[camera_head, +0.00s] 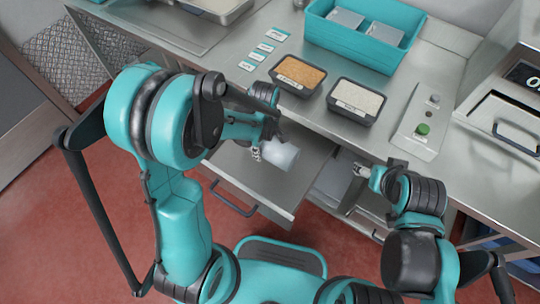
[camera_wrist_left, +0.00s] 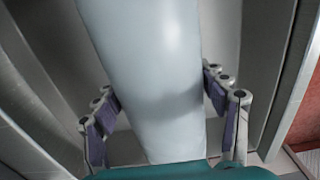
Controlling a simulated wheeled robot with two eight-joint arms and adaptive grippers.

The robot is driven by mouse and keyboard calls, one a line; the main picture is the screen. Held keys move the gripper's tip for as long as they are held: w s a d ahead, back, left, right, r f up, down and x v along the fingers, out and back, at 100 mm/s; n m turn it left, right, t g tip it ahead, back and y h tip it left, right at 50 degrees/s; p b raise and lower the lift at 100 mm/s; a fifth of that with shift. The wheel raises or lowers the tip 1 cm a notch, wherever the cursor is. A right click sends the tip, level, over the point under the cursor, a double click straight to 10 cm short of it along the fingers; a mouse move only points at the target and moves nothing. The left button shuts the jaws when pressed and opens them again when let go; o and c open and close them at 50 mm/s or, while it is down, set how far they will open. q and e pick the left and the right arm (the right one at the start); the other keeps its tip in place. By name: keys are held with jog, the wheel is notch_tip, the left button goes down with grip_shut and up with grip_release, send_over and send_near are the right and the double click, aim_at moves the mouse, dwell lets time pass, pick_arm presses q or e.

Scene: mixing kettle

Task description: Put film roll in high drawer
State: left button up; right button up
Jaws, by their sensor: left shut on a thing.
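The film roll (camera_head: 281,154) is a pale, whitish cylinder. My left gripper (camera_head: 262,149) is shut on it and holds it over the pulled-out high drawer (camera_head: 285,207), at the drawer's inner part near the counter edge. In the left wrist view the roll (camera_wrist_left: 150,75) runs between the two fingers of my left gripper (camera_wrist_left: 165,122), with grey metal walls around it. I cannot tell whether the roll touches the drawer floor. My right gripper (camera_head: 360,170) is to the right of the drawer, with no object visible in it; its jaws are too small to judge.
On the counter stand a black tray of brown grains (camera_head: 298,88), a black tray of white grains (camera_head: 354,113), a teal bin (camera_head: 350,46) and a control box with a green button (camera_head: 422,129). The drawer's handle (camera_head: 233,202) faces the red floor.

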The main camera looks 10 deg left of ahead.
aim_at(266, 162)
pick_arm(q)
notch_tip(266, 162, down, 8)
jog(key=b, duration=0.3)
jog(key=shift+f, duration=0.1)
jog(key=o, duration=1.3)
jog(key=shift+f, duration=0.1)
jog(key=o, duration=0.4)
